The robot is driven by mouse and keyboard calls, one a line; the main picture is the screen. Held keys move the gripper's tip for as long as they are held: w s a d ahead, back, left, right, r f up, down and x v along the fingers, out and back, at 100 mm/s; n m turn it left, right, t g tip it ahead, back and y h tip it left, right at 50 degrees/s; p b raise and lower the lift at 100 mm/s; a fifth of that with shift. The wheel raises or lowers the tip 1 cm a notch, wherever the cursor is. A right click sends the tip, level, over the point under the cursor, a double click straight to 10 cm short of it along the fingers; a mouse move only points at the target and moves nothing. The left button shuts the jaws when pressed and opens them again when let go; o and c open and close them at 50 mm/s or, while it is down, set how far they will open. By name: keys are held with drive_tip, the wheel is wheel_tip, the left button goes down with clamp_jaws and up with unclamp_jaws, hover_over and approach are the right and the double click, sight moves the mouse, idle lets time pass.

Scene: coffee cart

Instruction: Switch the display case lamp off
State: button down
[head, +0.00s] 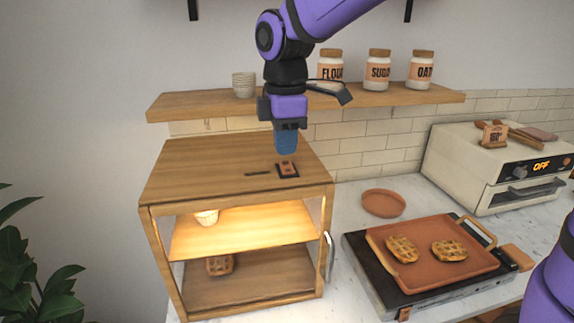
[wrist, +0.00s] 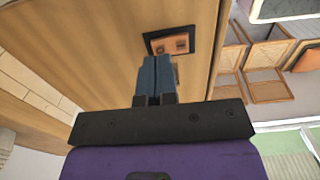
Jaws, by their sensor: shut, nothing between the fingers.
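The wooden display case (head: 240,157) stands on the counter at the left of the head view. Its inside glows warm yellow, so the lamp is lit. On its top is a small switch plate (head: 287,169) with a dark frame and an orange-brown face. The plate also shows in the wrist view (wrist: 180,42), just beyond my fingertips. My gripper (head: 287,150) points down over the case top with its blue fingers shut and empty. The fingertips (wrist: 155,62) are close to the plate and partly cover it in the wrist view. I cannot tell whether they touch it.
A shelf (head: 400,97) with several jars and a stack of cups is behind my gripper. A tray (head: 450,282) with two waffles and an oven (head: 490,165) stand to the right.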

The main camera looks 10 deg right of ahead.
sight(287, 163)
drive_tip(key=shift+f, duration=1.15)
idle(0.6)
drive_tip(key=shift+r, duration=3.55)
drive_tip(key=shift+s+d, duration=0.1)
drive_tip(key=shift+d, duration=0.05)
drive_tip(key=s+d+f+m+t, duration=0.1)
drive_tip(key=s+d+m+t, duration=0.4)
drive_tip(key=s+d+m, duration=1.3)
drive_tip(key=shift+s+d+f, duration=0.3)
drive_tip(key=shift+d, duration=0.25)
